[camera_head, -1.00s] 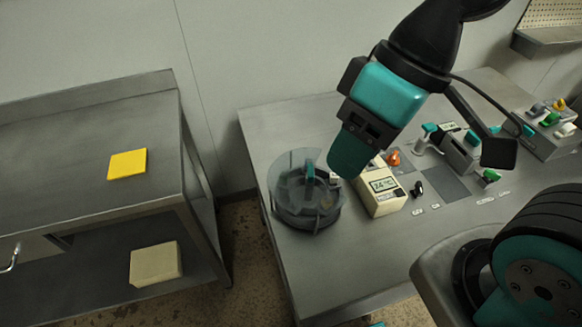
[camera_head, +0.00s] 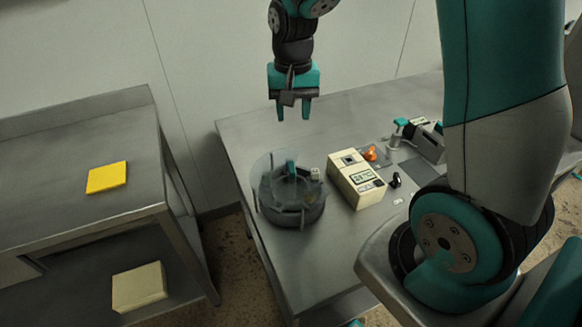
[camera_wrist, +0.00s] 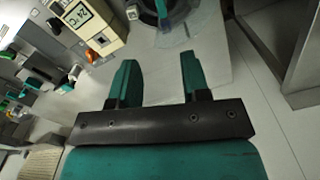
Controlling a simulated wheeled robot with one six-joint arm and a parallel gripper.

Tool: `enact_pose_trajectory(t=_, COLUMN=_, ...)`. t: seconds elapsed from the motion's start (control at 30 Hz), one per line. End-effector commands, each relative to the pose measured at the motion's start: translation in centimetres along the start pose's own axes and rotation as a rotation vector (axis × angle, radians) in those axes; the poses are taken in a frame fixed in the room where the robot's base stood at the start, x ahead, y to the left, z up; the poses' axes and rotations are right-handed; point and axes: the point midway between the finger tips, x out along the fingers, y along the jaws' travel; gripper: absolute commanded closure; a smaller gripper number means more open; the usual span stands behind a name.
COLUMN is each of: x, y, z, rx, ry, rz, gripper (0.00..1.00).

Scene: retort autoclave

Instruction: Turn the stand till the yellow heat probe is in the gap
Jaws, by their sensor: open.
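The stand (camera_head: 291,212) is a round dark carousel with a clear curved guard, at the left end of the steel table. A teal upright piece (camera_head: 291,167) and a small pale piece (camera_head: 315,174) show at its top. I cannot make out a yellow heat probe or the gap. My gripper (camera_head: 293,114) is open and empty, pointing down above the table's back edge, behind and above the stand. In the wrist view, my open fingers (camera_wrist: 158,72) have nothing between them, and only part of the stand (camera_wrist: 158,10) shows at the top edge.
A cream meter box (camera_head: 357,182) with a display stands just right of the stand. An orange item (camera_head: 370,153) and teal-topped tools (camera_head: 401,126) lie farther right. A steel bench (camera_head: 60,219) with a yellow pad (camera_head: 107,177) is at left, across a floor gap.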

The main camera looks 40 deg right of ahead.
Motion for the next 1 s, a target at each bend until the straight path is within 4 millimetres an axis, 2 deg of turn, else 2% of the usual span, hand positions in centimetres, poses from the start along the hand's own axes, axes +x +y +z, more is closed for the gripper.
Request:
enact_pose_trajectory(t=0.6, x=13.0, y=-0.1, z=0.3, rx=-0.009, ry=-0.006, rz=0.001, gripper=0.57)
enact_pose_trajectory(t=0.8, x=15.5, y=-0.2, z=0.2, rx=-0.009, ry=-0.003, rz=-0.001, gripper=0.57)
enact_pose_trajectory(t=1.0, x=16.1, y=-0.2, z=0.2, rx=-0.009, ry=-0.001, rz=-0.002, gripper=0.57)
